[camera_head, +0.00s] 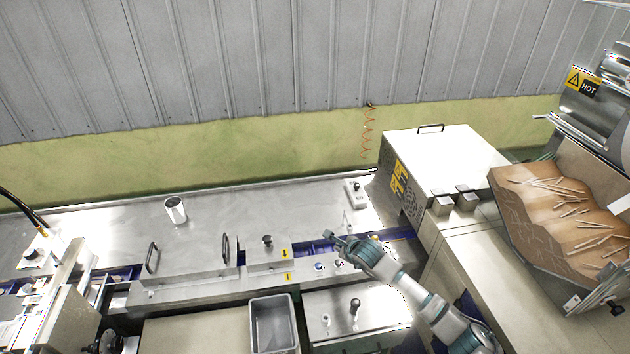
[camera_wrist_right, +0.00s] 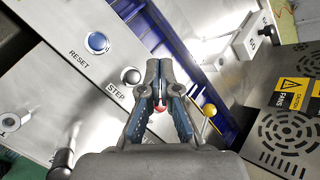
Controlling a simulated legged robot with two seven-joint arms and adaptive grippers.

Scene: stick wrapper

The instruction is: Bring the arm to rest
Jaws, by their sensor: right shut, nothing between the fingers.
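My right gripper (camera_head: 338,241) is in the middle right of the head view, over the blue channel and the button panel of the machine. In the right wrist view my right gripper (camera_wrist_right: 160,68) has its fingertips together, with nothing between them. A red button (camera_wrist_right: 159,106) shows between the finger links below it. The RESET button (camera_wrist_right: 97,42) and the STEP button (camera_wrist_right: 130,75) are to its left. My left gripper is not in view.
A white cup (camera_head: 175,210) stands on the steel table. A grey bin (camera_head: 273,325) is at the front. A beige cabinet (camera_head: 445,160) and a tray of sticks (camera_head: 560,205) stand at the right, near a HOT sign (camera_head: 581,82). The steel table's middle is mostly clear.

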